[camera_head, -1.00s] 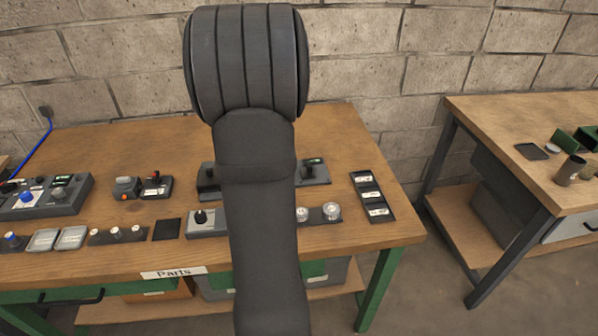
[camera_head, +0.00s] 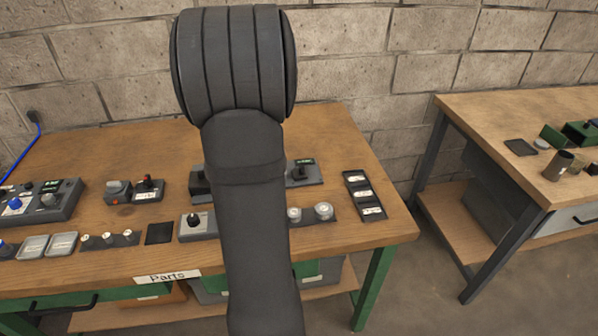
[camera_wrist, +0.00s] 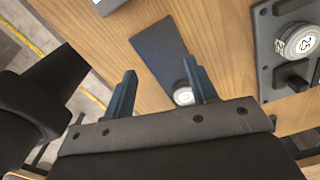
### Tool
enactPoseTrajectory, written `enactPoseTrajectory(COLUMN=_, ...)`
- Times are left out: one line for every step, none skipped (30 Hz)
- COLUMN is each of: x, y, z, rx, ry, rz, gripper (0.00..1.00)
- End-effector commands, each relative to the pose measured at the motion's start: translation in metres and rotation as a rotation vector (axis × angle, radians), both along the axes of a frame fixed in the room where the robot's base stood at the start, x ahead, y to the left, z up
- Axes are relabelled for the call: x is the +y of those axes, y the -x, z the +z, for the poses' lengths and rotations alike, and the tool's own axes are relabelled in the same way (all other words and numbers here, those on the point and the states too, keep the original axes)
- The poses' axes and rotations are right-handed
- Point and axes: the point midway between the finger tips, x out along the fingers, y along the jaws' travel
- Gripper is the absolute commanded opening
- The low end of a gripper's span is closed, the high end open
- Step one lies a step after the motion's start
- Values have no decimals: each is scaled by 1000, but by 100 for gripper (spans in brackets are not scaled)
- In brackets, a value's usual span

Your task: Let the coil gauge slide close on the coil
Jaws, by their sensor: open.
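A dark gauge-like device with a small green display and a black knob (camera_head: 301,172) stands on the Parts table, partly hidden behind my arm. I cannot tell surely that it is the coil gauge, and its slide and coil cannot be made out. In the wrist view, my gripper (camera_wrist: 161,88) is open, with its two fingers apart and nothing held between them. Beyond the fingers lies a dark flat plate (camera_wrist: 152,45), and a small white-topped round piece (camera_wrist: 183,95) shows beside the right finger. My gripper is hidden in the head view.
A grey panel with a round piece marked 25 (camera_wrist: 298,42) lies right of the fingers. On the Parts table (camera_head: 330,125) stand a strip with two round pieces (camera_head: 323,211), a dark three-slot tray (camera_head: 364,194) and several control boxes. A second table (camera_head: 480,105) stands right, beyond a floor gap.

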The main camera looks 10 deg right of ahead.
Motion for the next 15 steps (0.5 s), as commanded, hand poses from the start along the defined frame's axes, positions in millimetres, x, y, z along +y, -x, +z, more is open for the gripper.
enactPoseTrajectory(x=-1, y=-4, z=1, rx=-1, ry=4, rz=6, gripper=42)
enactPoseTrajectory(x=-1, y=-7, z=3, rx=-1, ry=8, rz=12, gripper=38)
enactPoseTrajectory(x=-3, y=-15, z=7, rx=-1, ry=19, rz=25, gripper=38)
enactPoseTrajectory(x=-5, y=-22, z=11, rx=0, ry=30, rz=39, gripper=38)
enactPoseTrajectory(x=-8, y=-30, z=15, rx=0, ry=42, rz=54, gripper=38)
enactPoseTrajectory(x=-11, y=-44, z=23, rx=0, ry=65, rz=79, gripper=38)
enactPoseTrajectory(x=-15, y=-55, z=29, rx=2, ry=85, rz=98, gripper=38)
enactPoseTrajectory(x=-18, y=-66, z=37, rx=4, ry=105, rz=116, gripper=38)
enactPoseTrajectory(x=-23, y=-81, z=47, rx=7, ry=136, rz=141, gripper=38)
enactPoseTrajectory(x=-27, y=-92, z=56, rx=11, ry=160, rz=159, gripper=38)
enactPoseTrajectory(x=-31, y=-102, z=64, rx=14, ry=184, rz=175, gripper=38)
enactPoseTrajectory(x=-36, y=-115, z=75, rx=19, ry=216, rz=192, gripper=38)
enactPoseTrajectory(x=-40, y=-124, z=83, rx=22, ry=239, rz=204, gripper=38)
enactPoseTrajectory(x=-43, y=-132, z=90, rx=26, ry=260, rz=215, gripper=38)
enactPoseTrajectory(x=-47, y=-142, z=101, rx=29, ry=288, rz=225, gripper=38)
